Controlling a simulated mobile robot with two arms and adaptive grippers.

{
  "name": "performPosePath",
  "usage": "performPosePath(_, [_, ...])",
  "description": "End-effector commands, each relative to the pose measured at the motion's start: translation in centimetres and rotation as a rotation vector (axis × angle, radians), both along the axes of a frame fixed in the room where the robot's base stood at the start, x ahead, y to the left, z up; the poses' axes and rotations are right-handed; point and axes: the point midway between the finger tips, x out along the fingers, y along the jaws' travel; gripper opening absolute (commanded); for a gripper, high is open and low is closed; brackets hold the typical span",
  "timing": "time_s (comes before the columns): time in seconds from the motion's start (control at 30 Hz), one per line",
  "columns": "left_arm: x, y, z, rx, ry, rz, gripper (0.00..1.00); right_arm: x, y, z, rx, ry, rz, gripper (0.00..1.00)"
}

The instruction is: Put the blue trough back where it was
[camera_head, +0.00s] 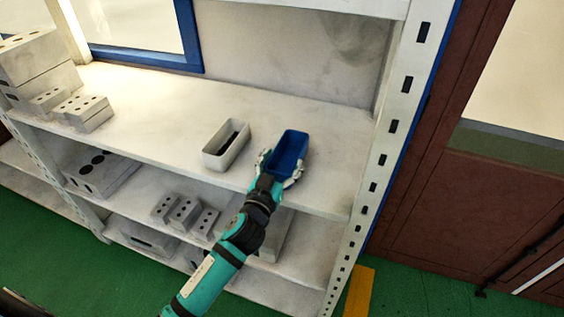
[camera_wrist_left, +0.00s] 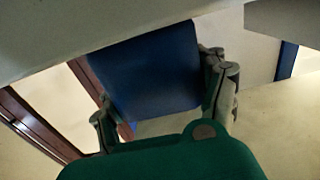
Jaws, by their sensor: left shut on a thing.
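The blue trough (camera_head: 289,150) is at the right part of the upper shelf in the head view, near the front edge. It is an open rectangular box and looks empty. My left gripper (camera_head: 280,172) is shut on the blue trough, with one finger at each side of its near end. In the left wrist view the trough (camera_wrist_left: 158,72) fills the space between the fingers of the gripper (camera_wrist_left: 165,100). I cannot tell whether its base touches the shelf (camera_head: 180,115). My right gripper is not in view.
A white trough (camera_head: 226,146) with something dark inside stands just left of the blue one. Grey mould blocks (camera_head: 85,110) sit at the shelf's left end. A perforated upright (camera_head: 390,130) bounds the shelf on the right. More blocks (camera_head: 185,213) lie on the lower shelf.

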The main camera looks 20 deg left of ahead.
Motion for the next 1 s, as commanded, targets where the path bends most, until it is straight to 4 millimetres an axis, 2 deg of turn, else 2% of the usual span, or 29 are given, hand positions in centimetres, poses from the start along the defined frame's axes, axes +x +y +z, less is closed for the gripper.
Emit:
performPosePath(0.03, [0.0, 0.0, -0.2, 0.0, 0.0, 0.0, 0.73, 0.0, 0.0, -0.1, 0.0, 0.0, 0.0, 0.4])
performPosePath(0.23, [0.0, 0.0, -0.1, 0.0, 0.001, 0.0, 0.98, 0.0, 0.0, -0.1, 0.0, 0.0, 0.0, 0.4])
performPosePath(0.6, [-0.2, 0.0, 0.2, 0.0, 0.002, 0.0, 0.98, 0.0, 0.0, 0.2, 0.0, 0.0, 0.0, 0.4])
performPosePath(0.77, [-2.9, 0.1, -0.2, -0.002, 0.004, 0.0, 0.98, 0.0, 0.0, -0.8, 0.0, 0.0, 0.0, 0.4])
performPosePath(1.0, [-8.1, 0.3, -0.3, -0.003, 0.004, -0.001, 0.98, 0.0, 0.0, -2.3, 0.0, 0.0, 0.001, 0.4])
